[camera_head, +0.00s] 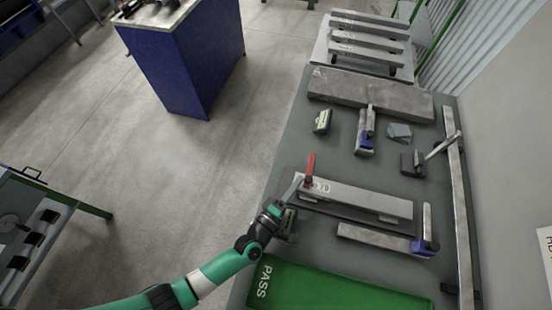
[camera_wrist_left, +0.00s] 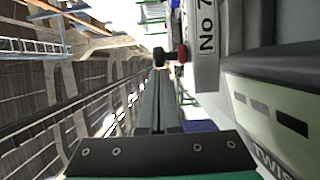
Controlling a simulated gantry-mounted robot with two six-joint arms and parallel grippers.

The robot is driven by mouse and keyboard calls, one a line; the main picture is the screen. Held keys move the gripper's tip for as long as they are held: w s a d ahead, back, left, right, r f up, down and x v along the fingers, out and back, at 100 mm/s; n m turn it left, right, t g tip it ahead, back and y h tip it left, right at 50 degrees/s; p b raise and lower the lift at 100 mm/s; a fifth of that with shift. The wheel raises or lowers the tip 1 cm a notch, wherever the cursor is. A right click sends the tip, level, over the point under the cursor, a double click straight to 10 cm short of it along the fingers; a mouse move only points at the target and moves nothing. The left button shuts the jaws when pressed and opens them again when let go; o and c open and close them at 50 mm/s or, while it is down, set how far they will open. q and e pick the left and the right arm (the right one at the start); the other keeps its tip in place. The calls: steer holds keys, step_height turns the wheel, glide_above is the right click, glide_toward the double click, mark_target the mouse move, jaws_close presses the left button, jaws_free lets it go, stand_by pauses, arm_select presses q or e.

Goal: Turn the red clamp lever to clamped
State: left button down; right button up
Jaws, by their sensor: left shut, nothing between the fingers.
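The red clamp lever (camera_head: 310,168) stands at the left end of a long light-grey bar (camera_head: 360,198) on the grey table. It points toward the back of the table. A dark-red knob-like part, probably of this lever, shows just past my fingertips in the left wrist view (camera_wrist_left: 172,55). My left gripper (camera_head: 298,180) is shut and empty, its fingertips close beside the lever's base on the left. The closed fingers also show in the left wrist view (camera_wrist_left: 158,100). I cannot tell whether they touch the lever. My right gripper is not in view.
A green PASS tray (camera_head: 335,290) lies at the table's front. Gauges and a stone-like block (camera_head: 370,93) occupy the back. A rail (camera_head: 460,200) runs along the right edge.

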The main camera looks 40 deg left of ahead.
arm_select(q)
steer(key=shift+d, duration=0.45)
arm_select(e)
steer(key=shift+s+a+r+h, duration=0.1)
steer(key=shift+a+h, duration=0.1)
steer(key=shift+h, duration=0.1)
arm_select(q)
steer(key=shift+a+r, duration=0.1)
steer(key=shift+s+a, duration=0.1)
steer(key=shift+a, duration=0.15)
steer(key=shift+s+a, duration=0.85)
steer(key=shift+a, duration=0.15)
steer(key=shift+s+r+p, duration=0.2)
steer(key=shift+s+p, duration=0.15)
steer(key=shift+s, duration=0.3)
steer(key=s+d, duration=0.1)
steer(key=d, duration=0.1)
steer(key=s+d+p, duration=0.1)
steer(key=s+d, duration=0.2)
steer(key=d, duration=0.2)
steer(key=shift+s+f+p, duration=0.3)
steer(key=shift+s, duration=0.1)
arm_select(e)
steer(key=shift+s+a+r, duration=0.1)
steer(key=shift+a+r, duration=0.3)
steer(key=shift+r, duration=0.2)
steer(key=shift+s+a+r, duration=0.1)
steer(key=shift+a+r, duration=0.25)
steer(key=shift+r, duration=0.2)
